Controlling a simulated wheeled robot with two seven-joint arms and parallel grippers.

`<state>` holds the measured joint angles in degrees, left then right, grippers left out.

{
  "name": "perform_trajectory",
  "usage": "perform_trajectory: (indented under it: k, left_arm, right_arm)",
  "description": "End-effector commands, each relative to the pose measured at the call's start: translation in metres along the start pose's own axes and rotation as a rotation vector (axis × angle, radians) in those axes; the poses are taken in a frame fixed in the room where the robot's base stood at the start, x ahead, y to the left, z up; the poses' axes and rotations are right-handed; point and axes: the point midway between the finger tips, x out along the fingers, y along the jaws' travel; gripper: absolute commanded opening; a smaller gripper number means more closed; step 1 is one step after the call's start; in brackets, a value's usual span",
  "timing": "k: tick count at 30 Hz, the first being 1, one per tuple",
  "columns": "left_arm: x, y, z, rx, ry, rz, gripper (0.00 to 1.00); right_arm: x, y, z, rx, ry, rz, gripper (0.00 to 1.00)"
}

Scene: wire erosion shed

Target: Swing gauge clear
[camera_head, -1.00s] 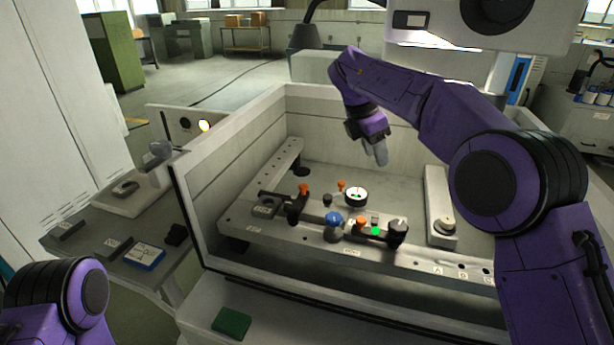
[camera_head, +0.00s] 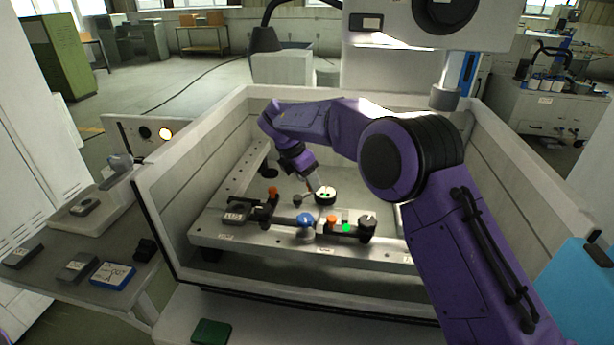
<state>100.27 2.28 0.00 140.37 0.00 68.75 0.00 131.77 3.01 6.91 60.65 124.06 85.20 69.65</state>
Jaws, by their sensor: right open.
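The gauge (camera_head: 326,194) is a round dial with a white face and dark rim. It stands over the fixture rail (camera_head: 285,236) inside the machine tank. My right gripper (camera_head: 313,186) reaches down from the upper left, its fingertips close beside the dial's upper left edge. It is open with nothing visible between its fingers; whether it touches the gauge I cannot tell. A blue knob (camera_head: 305,220), an orange knob (camera_head: 331,222) and a black knob (camera_head: 367,223) sit on the rail in front of the gauge. My left gripper is out of view.
The tank's front wall (camera_head: 270,293) and left wall (camera_head: 165,215) enclose the rail. An orange-topped clamp (camera_head: 272,191) stands left of the gauge. A side table at left holds a blue-edged box (camera_head: 113,275). A green pad (camera_head: 211,331) lies in front of the tank.

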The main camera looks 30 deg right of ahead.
Motion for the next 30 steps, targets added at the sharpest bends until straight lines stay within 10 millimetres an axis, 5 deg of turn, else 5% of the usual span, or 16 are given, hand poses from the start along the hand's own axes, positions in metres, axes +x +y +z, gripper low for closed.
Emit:
perform_trajectory:
  k: [6, 10, 11, 30]
  left_arm:
    - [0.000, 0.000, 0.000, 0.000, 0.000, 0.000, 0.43]
    - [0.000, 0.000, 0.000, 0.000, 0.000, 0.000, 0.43]
    - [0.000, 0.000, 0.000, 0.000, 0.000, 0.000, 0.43]
    - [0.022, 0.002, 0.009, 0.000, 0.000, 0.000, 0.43]
  right_arm:
    - [0.001, 0.000, 0.000, 0.001, 0.000, 0.000, 0.44]
    - [0.001, 0.000, 0.000, 0.001, 0.000, 0.000, 0.02]
    - [0.001, 0.000, 0.000, 0.001, 0.000, 0.000, 0.00]
    - [0.003, 0.008, -0.003, -0.181, 0.003, 0.079, 0.00]
